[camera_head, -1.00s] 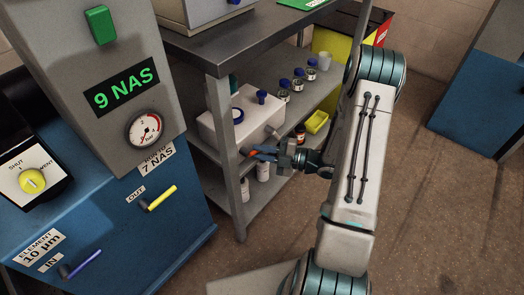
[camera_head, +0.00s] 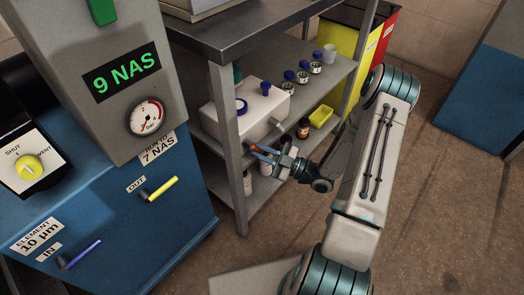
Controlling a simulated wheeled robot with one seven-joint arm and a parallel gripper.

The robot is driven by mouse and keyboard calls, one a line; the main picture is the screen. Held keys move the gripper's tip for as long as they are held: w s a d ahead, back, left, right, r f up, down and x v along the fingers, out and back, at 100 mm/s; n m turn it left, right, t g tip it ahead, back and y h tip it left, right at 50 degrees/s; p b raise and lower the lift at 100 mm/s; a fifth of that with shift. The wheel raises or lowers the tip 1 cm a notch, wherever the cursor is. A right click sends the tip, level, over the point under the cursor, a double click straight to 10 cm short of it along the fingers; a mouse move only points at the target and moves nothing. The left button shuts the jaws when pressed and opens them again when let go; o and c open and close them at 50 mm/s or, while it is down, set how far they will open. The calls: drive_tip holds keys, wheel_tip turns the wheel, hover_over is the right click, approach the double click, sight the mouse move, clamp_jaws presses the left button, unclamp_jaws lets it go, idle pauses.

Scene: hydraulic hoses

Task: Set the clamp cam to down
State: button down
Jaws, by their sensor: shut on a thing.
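My gripper (camera_head: 262,153) is in front of the shelf unit, by the front leg and the white box's lower right side. Its jaws are shut on a small orange-red piece (camera_head: 256,147), with blue showing beside it. The piece is tiny and partly covered by the fingers. I cannot tell whether it is the clamp cam or which way the cam points. No other part is plainly recognisable as the clamp cam.
The metal shelf unit's front leg (camera_head: 229,165) stands close left of my gripper. The white box (camera_head: 262,110) with blue caps, several jars and a yellow tray (camera_head: 320,116) are on the shelf. A blue cabinet (camera_head: 110,245) with yellow and blue handles stands left. Floor at right is clear.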

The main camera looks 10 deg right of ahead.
idle(0.4)
drive_tip(key=c, duration=1.4)
unclamp_jaws()
drive_tip(key=shift+c, duration=0.2)
drive_tip(key=p+v, duration=0.2)
drive_tip(key=v, duration=1.1)
drive_tip(key=shift+s+d, duration=0.25)
drive_tip(key=shift+d, duration=0.05)
drive_tip(key=shift+f, duration=0.15)
